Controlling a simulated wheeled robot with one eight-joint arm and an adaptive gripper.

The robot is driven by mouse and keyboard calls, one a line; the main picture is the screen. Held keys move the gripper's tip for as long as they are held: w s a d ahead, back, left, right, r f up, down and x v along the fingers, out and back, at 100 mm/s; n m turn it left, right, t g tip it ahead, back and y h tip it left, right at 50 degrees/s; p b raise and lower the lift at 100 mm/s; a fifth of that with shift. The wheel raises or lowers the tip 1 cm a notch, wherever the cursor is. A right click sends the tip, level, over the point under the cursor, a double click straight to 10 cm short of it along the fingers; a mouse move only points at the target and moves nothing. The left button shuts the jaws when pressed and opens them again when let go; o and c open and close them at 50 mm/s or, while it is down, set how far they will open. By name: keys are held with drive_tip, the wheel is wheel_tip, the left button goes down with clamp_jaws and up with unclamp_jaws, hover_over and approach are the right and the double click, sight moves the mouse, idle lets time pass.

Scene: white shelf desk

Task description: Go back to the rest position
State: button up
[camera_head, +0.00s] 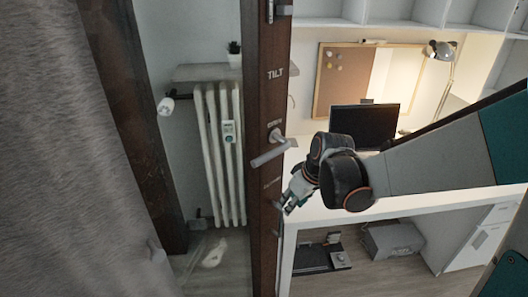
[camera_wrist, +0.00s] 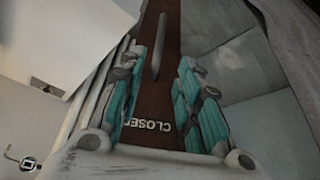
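My gripper (camera_head: 288,205) is beside the brown window frame (camera_head: 268,85) in the head view, just below and right of its grey handle (camera_head: 270,153). In the wrist view my gripper (camera_wrist: 160,72) shows two teal-padded fingers spread apart. No object is held between them. The brown frame (camera_wrist: 158,105) with the word CLOSED shows in the gap, and the grey handle (camera_wrist: 160,47) lies beyond, near the top. I cannot tell whether a finger touches the frame. The handle points down and left in the head view, near the middle label.
A white desk (camera_head: 385,203) with a black monitor (camera_head: 364,126) and a lamp (camera_head: 441,50) stands on the right, under my arm. A white radiator (camera_head: 220,155) is behind the frame. A grey curtain (camera_head: 70,160) hangs at the left. A grey box (camera_head: 393,240) sits under the desk.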

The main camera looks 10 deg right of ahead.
drive_tip(key=shift+r, duration=0.1)
drive_tip(key=s+r+m+t+h, duration=0.1)
drive_tip(key=s+r+m, duration=0.1)
drive_tip(key=s+r, duration=0.3)
drive_tip(key=s+r+m+t+h, duration=0.1)
drive_tip(key=s+r, duration=0.4)
drive_tip(key=s, duration=0.7)
drive_tip(key=shift+d+r+m+t, duration=0.25)
drive_tip(key=shift+m+t, duration=0.35)
drive_tip(key=shift+m, duration=0.6)
idle(0.8)
